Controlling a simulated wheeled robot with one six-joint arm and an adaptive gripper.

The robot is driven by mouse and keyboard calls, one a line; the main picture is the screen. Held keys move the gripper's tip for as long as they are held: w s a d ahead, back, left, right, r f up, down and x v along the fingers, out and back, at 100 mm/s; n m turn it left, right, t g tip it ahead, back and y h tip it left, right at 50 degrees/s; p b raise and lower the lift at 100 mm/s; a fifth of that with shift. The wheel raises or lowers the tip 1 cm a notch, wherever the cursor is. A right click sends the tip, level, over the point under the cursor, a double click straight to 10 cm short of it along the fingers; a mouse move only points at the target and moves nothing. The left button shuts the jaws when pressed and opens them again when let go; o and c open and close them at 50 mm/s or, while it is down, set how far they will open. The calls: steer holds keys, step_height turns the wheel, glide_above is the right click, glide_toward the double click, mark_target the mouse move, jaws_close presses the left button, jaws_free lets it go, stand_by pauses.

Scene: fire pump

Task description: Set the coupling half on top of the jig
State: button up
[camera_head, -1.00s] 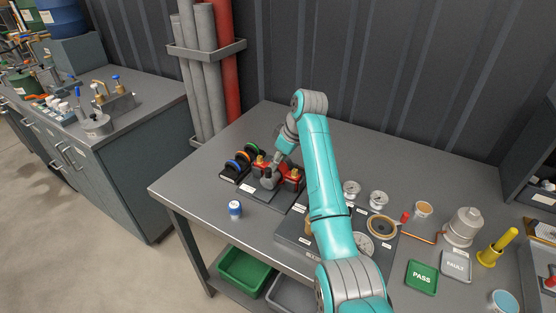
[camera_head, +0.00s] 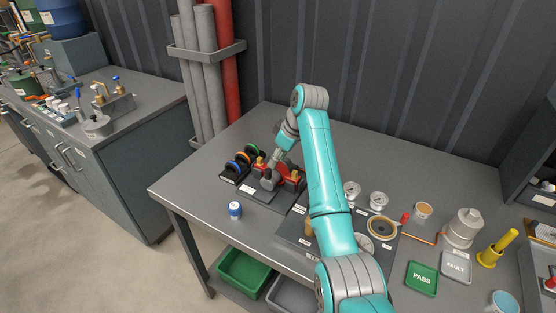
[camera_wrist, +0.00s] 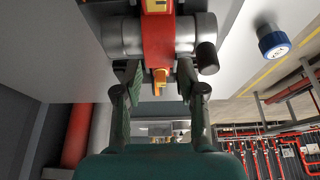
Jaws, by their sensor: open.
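My gripper (camera_head: 277,165) is over a red fixture (camera_head: 291,181) with brass-coloured parts and a grey cylinder on the bench. The wrist view shows my gripper (camera_wrist: 158,84) open, with one finger on each side. A grey cylinder (camera_wrist: 122,37) with a red band (camera_wrist: 158,40) and yellow parts lies just beyond the fingertips. Whether a finger touches it cannot be told. No label that I can read names the jig or the coupling half, so I cannot tell for sure which piece is which. My arm hides part of the bench.
A blue-and-white jar (camera_head: 235,210) stands in front. Silver round parts (camera_head: 379,200) and a brass-coloured ring (camera_head: 382,227) are to the right, with PASS (camera_head: 422,278) and FAULT (camera_head: 457,266) trays beyond. The bench's back is clear.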

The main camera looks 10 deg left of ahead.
steer(key=shift+r, duration=0.95)
steer(key=o, duration=0.6)
steer(key=shift+c, duration=0.2)
steer(key=shift+o, duration=1.3)
step_height(320, 180, up, 7)
